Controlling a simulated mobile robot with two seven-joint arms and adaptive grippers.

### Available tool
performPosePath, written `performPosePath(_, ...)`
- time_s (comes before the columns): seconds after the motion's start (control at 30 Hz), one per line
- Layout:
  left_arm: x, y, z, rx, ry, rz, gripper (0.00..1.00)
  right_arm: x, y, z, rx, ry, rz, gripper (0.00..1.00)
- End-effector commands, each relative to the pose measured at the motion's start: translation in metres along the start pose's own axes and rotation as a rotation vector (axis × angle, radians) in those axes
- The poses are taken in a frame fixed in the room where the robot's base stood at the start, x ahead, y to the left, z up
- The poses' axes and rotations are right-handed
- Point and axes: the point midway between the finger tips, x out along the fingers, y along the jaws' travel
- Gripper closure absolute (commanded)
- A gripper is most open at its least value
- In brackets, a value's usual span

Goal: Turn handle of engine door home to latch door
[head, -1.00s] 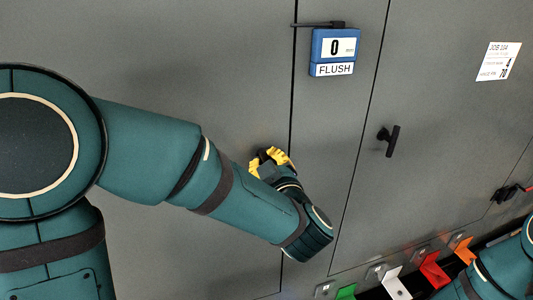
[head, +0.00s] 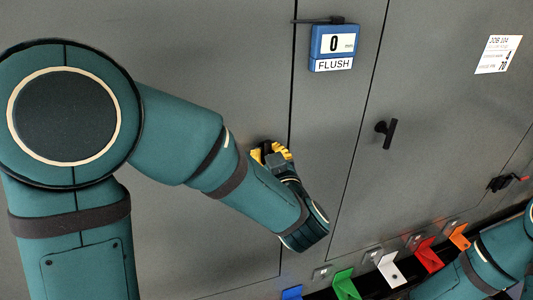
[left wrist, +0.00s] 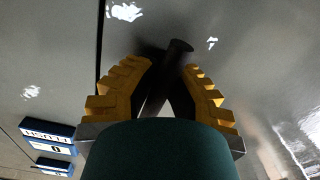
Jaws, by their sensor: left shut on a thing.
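My left gripper (head: 270,152) has yellow ribbed fingers and is against the large grey door panel (head: 200,60), just left of the dark vertical seam. In the left wrist view its fingers (left wrist: 163,85) close on a dark bar handle (left wrist: 178,48). The handle's round end sticks out past the fingers, tilted slightly right in that view. In the head view the handle is hidden by the gripper and wrist. The door face looks level with the panel beside it. My right gripper is out of view; only part of that arm shows at the lower right.
A blue gauge (head: 333,47) reading 0 and FLUSH sits across the seam, above right of the gripper. Another black handle (head: 386,133) is on the right panel. Coloured brackets, including a green one (head: 345,284) and a red one (head: 428,256), line the lower edge. A paper label (head: 497,54) is at upper right.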

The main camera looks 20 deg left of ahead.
Motion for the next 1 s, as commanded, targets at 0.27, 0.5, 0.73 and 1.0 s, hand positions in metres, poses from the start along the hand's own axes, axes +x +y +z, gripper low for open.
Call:
performPosePath(0.27,0.0,-0.001,0.001,0.001,-0.002,-0.001,0.48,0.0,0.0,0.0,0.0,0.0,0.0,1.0)
performPosePath(0.5,0.0,0.0,0.001,0.0,-0.001,-0.001,0.48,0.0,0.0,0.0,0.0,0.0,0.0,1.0)
performPosePath(0.73,-0.013,0.001,0.001,0.0,-0.002,0.002,0.48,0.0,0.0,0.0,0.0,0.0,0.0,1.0)
performPosePath(1.0,-0.066,0.001,0.001,0.0,-0.002,0.005,0.48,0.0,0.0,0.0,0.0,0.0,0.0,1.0)
